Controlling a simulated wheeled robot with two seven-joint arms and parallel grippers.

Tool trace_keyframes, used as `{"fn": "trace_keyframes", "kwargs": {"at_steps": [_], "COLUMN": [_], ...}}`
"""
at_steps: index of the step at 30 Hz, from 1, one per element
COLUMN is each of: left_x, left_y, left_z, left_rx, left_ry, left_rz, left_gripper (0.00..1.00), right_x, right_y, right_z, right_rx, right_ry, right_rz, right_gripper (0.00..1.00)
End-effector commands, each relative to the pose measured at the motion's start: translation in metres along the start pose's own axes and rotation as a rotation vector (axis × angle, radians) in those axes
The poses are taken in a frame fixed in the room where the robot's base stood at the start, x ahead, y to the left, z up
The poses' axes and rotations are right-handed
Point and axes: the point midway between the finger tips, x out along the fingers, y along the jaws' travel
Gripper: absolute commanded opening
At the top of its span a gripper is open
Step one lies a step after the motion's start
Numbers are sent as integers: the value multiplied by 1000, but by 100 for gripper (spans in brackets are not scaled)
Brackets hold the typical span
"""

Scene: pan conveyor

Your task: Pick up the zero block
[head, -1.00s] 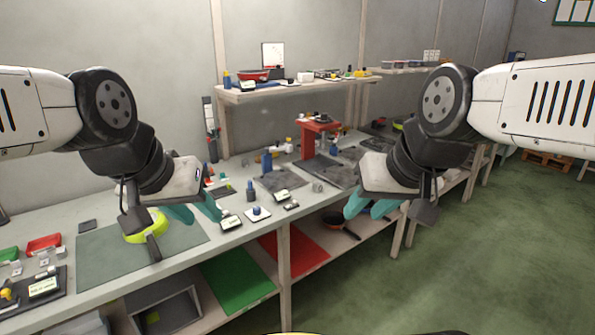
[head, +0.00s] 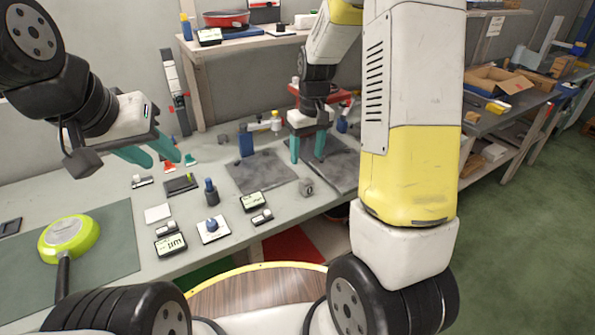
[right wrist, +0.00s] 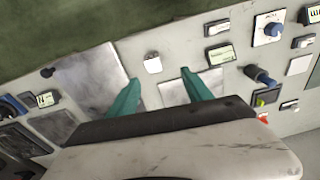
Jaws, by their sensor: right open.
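A small grey metal block (head: 306,187), which I take to be the zero block, stands near the bench's front edge between two dark grey plates. In the right wrist view the block (right wrist: 153,64) is pale and lies ahead of the fingers, roughly between their lines. My right gripper (head: 307,150) is open and empty, behind the block in the head view and apart from it. Its two teal fingers (right wrist: 160,95) show in the wrist view. My left gripper (head: 163,158) is open and empty above the bench at the left, far from the block.
Left of the block are small label displays (head: 252,201), a blue-knobbed white plate (head: 213,229) and a dark blue-topped cylinder (head: 211,192). A green pan (head: 68,239) lies on a mat at the left. A red press (head: 335,95) stands behind my right gripper.

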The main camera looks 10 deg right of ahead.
Motion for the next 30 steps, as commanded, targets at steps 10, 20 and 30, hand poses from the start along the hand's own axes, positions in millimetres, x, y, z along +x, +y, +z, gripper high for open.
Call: {"fn": "trace_keyframes", "kwargs": {"at_steps": [10, 20, 30], "left_x": [0, 0, 0], "left_y": [0, 0, 0], "left_z": [0, 0, 0], "left_rx": [0, 0, 0], "left_ry": [0, 0, 0], "left_rz": [0, 0, 0], "left_gripper": [36, 36, 36], "right_x": [66, 106, 136], "right_y": [12, 17, 19], "right_z": [-13, -11, -11], "right_rx": [-55, -53, -54], "right_ry": [-90, -90, -86], "right_rz": [28, 28, 28], "right_gripper": [58, 58, 58]}}
